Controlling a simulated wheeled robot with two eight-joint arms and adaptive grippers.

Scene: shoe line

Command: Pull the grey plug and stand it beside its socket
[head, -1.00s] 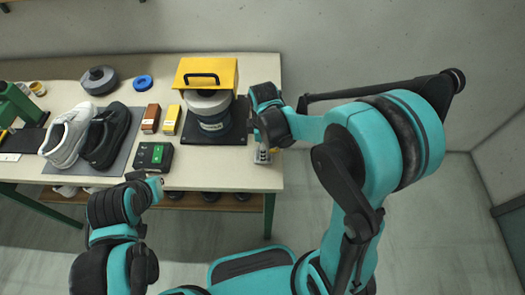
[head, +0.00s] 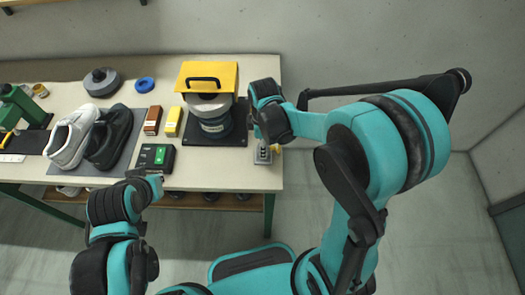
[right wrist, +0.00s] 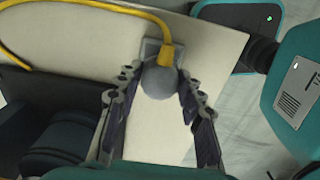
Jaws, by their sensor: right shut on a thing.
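The grey plug (right wrist: 159,83) is a round knob with a yellow cable (right wrist: 165,52) at its far side in the right wrist view. My right gripper (right wrist: 156,88) has a finger on each side of it and is shut on it. The grey socket plate (right wrist: 149,48) lies behind the plug there. In the head view the socket plate (head: 264,154) is at the table's front right corner, just below my right gripper (head: 262,133). I cannot tell whether the plug is clear of the socket. My left gripper (head: 156,183) is by the table's front edge; its jaw opening is unclear.
A dark-based machine with a yellow top (head: 207,78) stands left of my right gripper. A green-black box (head: 155,158), orange and yellow blocks, and white and black shoes (head: 70,138) lie further left. Bare tabletop (head: 220,175) lies left of the socket plate.

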